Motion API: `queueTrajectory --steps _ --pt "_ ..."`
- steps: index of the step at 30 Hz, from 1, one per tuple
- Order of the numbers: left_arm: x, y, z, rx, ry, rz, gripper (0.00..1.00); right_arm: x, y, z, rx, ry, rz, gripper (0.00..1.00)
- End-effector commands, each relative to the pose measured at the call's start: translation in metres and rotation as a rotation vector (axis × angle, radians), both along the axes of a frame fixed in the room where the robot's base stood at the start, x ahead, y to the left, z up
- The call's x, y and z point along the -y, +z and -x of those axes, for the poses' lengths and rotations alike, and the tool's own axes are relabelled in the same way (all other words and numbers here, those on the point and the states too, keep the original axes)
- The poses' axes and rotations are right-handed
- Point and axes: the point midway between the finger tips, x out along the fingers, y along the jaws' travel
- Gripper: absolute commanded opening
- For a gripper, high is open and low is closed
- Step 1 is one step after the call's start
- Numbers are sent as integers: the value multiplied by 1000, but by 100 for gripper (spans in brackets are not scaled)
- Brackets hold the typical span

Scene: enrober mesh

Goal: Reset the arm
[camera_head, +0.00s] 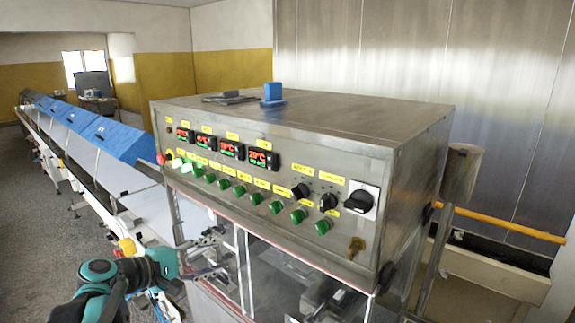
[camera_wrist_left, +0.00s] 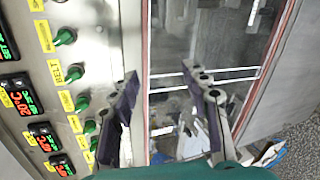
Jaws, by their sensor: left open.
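My left gripper (camera_head: 218,254) is at the lower left of the head view, in front of the steel machine's cabinet (camera_head: 330,130), just below its control panel. In the left wrist view its two fingers (camera_wrist_left: 168,112) are spread apart with nothing between them. A glazed opening (camera_wrist_left: 210,50) of the machine shows behind the fingers. The panel carries green switches (camera_head: 240,190), black rotary knobs (camera_head: 328,201) and red-green digital displays (camera_head: 264,159). I cannot tell whether a finger touches the cabinet. My right gripper is not in view.
A long conveyor with blue covers (camera_head: 110,137) runs away to the left. A blue object (camera_head: 273,92) and a dark flat object (camera_head: 229,98) lie on the cabinet top. A yellow rail (camera_head: 500,222) and a trough (camera_head: 490,265) stand at the right. Grey floor is open at far left.

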Motion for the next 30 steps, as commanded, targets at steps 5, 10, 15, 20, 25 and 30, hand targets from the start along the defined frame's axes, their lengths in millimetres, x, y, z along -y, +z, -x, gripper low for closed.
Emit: queueTrajectory --steps 5,10,15,20,25,30 --pt "50 -135 76 -26 -137 -428 47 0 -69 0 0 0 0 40" --pt "57 -249 150 0 -303 -873 47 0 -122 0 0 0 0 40" --pt "40 -331 202 61 -461 -1257 47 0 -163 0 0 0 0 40" --pt "27 -361 220 100 -538 -1446 47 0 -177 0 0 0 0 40" --pt "23 -362 223 108 -554 -1485 47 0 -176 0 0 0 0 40" --pt "23 -361 223 107 -551 -1482 47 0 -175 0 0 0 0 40"
